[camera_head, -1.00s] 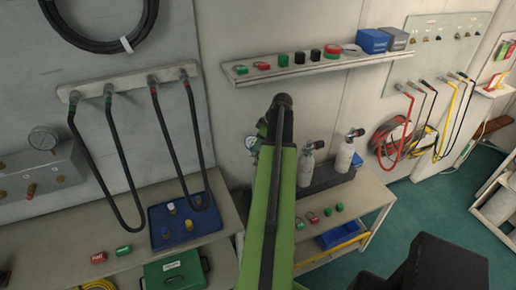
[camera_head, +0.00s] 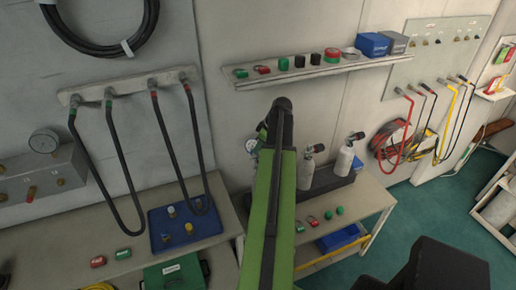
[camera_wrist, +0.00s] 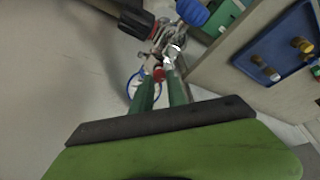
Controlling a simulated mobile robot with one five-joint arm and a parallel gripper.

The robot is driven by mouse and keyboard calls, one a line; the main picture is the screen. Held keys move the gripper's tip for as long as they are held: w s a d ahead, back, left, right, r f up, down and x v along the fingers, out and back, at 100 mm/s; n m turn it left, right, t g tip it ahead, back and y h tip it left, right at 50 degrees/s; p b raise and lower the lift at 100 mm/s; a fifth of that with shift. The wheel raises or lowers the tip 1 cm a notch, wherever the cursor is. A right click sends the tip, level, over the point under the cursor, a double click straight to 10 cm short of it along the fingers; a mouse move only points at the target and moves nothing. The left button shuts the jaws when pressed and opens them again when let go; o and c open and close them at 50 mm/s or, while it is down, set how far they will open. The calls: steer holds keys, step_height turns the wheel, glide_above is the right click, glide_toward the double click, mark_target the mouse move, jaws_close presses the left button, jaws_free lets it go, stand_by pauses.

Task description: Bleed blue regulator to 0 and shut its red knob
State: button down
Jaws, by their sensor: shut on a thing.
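In the wrist view, the regulator is a metal body (camera_wrist: 172,48) with a blue knob (camera_wrist: 192,12) at its top. A small red knob (camera_wrist: 158,74) sits low on it, between the tips of my gripper (camera_wrist: 160,84). The two green fingers are shut on the red knob. A blue ring (camera_wrist: 132,86) shows beside the left finger; part of it is hidden. In the head view, a small gauge (camera_head: 251,146) shows left of my green arm, which hides the gripper and most of the regulator. I cannot read its needle.
A blue tray (camera_head: 160,246) with small fittings lies on the left bench. A wall shelf (camera_head: 300,72) holds coloured knobs. Two grey bottles (camera_head: 343,162) (camera_head: 306,172) stand right of my arm. A black cylinder (camera_wrist: 112,12) is close to the regulator in the wrist view.

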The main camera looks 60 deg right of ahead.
steer(key=m, duration=0.1)
steer(key=m+h, duration=0.1)
steer(key=m, duration=0.1)
steer(key=m+h, duration=0.1)
steer(key=shift+a+m, duration=0.3)
steer(key=shift+m, duration=0.1)
steer(key=m+h, duration=0.1)
steer(key=m, duration=0.1)
steer(key=m+g, duration=0.1)
steer(key=m, duration=0.2)
steer(key=shift+w+a+h, duration=0.15)
steer(key=shift+h, duration=0.25)
steer(key=m, duration=0.2)
steer(key=m+g, duration=0.1)
steer(key=m, duration=0.1)
steer(key=m+g+h, duration=0.1)
steer(key=shift+w+m, duration=0.25)
steer(key=shift+m, duration=0.15)
steer(key=m+g, duration=0.1)
steer(key=m, duration=0.4)
steer(key=shift+w+g, duration=0.15)
steer(key=shift+g, duration=0.25)
steer(key=shift+a, duration=0.1)
steer(key=c, duration=1.3)
jaws_free()
